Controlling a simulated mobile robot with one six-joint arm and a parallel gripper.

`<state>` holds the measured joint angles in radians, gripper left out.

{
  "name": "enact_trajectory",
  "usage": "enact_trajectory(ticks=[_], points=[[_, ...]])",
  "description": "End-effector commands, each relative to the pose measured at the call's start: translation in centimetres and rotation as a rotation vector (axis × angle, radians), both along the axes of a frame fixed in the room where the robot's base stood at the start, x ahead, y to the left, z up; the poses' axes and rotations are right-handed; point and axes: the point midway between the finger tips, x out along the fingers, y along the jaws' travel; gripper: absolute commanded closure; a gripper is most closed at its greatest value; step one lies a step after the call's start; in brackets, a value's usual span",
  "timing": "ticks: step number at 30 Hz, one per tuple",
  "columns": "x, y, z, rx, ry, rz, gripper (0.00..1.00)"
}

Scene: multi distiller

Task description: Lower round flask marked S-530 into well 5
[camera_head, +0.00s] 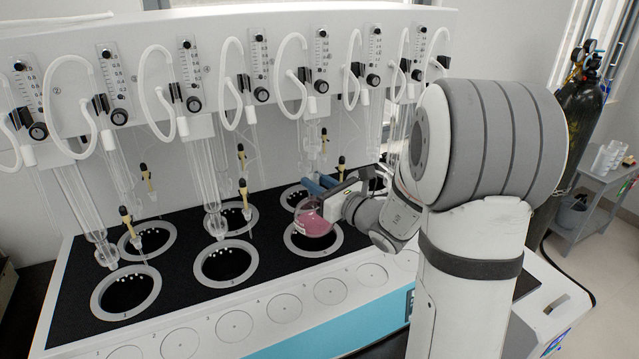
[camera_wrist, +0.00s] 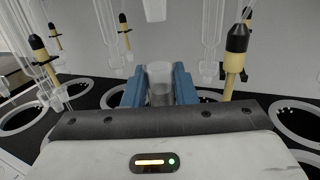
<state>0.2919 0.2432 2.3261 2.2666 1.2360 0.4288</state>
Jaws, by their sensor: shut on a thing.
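The round flask (camera_head: 314,222) holds pink liquid and has a pale label, too small to read. It hangs upright, or nearly so, in my gripper (camera_head: 318,187), at the front-row well (camera_head: 313,250) third from the left. Its bowl covers the far part of that ring; I cannot tell how far it is above or inside the opening. In the wrist view the blue jaws of my gripper (camera_wrist: 159,90) are shut on the clear flask neck (camera_wrist: 160,80). The bowl is hidden there. I cannot read which well is number 5.
Open wells stand to the left (camera_head: 226,280) and behind (camera_head: 290,187). Glass tubes (camera_head: 204,175) and yellow black-capped stems (camera_head: 147,178) hang close around. In the wrist view a yellow stem (camera_wrist: 232,75) stands right of the jaws. A gas cylinder (camera_head: 580,115) is far right.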

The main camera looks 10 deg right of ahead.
Motion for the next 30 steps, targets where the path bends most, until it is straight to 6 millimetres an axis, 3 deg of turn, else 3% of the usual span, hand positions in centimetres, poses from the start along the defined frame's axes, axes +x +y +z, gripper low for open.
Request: enact_trajectory(ticks=[11,21,30], points=[[0.3,0.2,-2.6,0.000,-0.001,0.001,1.00],[0.3,0.2,-6.3,0.000,-0.001,0.002,1.00],[0.3,0.3,-7.5,0.000,-0.001,0.002,1.00]])
